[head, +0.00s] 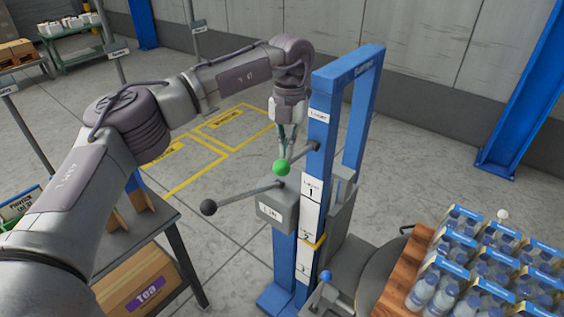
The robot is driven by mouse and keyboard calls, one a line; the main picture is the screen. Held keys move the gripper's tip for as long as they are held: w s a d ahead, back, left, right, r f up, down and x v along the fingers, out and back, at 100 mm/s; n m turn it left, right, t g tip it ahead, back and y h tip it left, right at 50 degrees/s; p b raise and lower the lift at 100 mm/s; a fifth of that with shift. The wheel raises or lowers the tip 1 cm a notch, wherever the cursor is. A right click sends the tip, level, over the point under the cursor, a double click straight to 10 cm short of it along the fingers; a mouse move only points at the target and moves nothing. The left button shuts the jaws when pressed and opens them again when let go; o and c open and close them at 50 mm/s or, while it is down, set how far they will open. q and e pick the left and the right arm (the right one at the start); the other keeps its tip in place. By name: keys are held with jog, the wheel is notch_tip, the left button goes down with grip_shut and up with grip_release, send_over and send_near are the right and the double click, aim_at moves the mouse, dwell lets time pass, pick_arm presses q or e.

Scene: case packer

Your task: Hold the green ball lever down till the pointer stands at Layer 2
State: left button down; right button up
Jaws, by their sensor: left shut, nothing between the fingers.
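The green ball (281,167) sits at the end of a lever by the grey box on the blue post (319,125). My left gripper (286,151) is shut and empty, pointing down with its fingertips right at the top of the green ball; whether they touch it I cannot tell. My right gripper is not in view.
A dark ball lever (209,207) sticks out left of the grey box (277,207), and another dark knob (314,146) is close right of my gripper. A blue ball (325,275) is low on the post. Bottle packs (460,260) stand at right.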

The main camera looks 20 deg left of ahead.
pick_arm(q)
notch_tip(320, 180, up, 12)
jog(key=w, duration=0.1)
jog(key=shift+f, duration=0.2)
jog(key=shift+w, duration=0.1)
dwell(0.7)
